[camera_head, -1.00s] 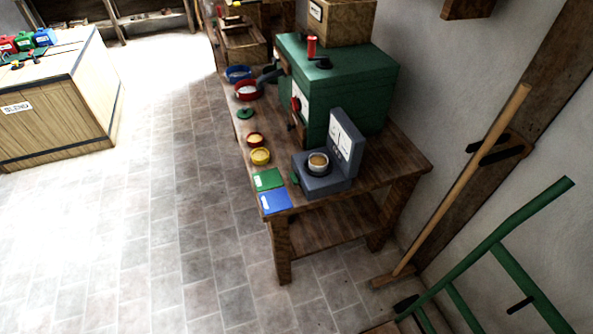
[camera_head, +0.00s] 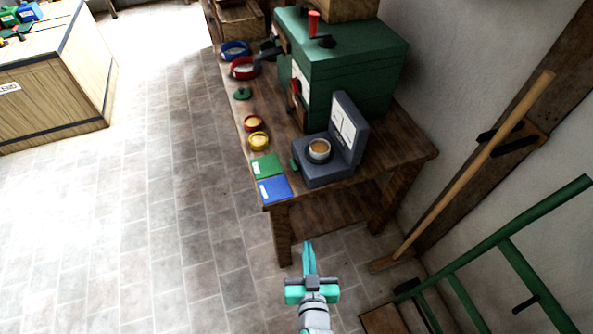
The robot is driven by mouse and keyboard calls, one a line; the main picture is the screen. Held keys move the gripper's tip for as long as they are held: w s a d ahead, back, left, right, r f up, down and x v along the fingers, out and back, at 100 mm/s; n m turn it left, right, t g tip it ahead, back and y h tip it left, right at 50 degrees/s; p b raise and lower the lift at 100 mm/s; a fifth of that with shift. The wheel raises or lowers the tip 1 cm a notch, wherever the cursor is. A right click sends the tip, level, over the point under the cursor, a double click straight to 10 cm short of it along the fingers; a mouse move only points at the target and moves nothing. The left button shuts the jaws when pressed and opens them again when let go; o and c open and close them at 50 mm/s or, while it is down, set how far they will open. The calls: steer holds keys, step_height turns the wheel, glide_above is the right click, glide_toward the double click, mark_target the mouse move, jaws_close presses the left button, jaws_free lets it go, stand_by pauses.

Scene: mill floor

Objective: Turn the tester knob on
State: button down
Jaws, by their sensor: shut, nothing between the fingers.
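The tester (camera_head: 324,172) is a dark grey unit with an upright back panel and a white label, at the near right end of the wooden bench. A small cup with tan contents (camera_head: 319,149) sits on its base. A small green knob (camera_head: 295,165) appears at its left side; its setting is too small to tell. My gripper (camera_head: 308,244), teal, is shut and empty. It shows at the bottom of the view, in front of the bench's near end and below the tester in the picture, apart from both.
The bench (camera_head: 405,150) also bears a green mill (camera_head: 355,70), a green card (camera_head: 266,166), a blue card (camera_head: 274,189), a yellow bowl (camera_head: 258,141) and red bowls. A broom (camera_head: 470,165) and a green hand truck (camera_head: 490,245) stand at the right.

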steer(key=w+r+n+y, duration=0.15)
steer(key=w+r, duration=0.25)
steer(key=w, duration=0.5)
step_height(320, 180, up, 4)
steer(key=n+y, duration=0.2)
steer(key=y, duration=0.1)
glide_above(295, 165)
steer(key=s, duration=0.4)
steer(key=f, duration=0.3)
steer(key=shift+d+f, duration=0.2)
steer(key=shift+f, duration=0.1)
steer(key=shift+w+f, duration=0.1)
steer(key=shift+f, duration=0.4)
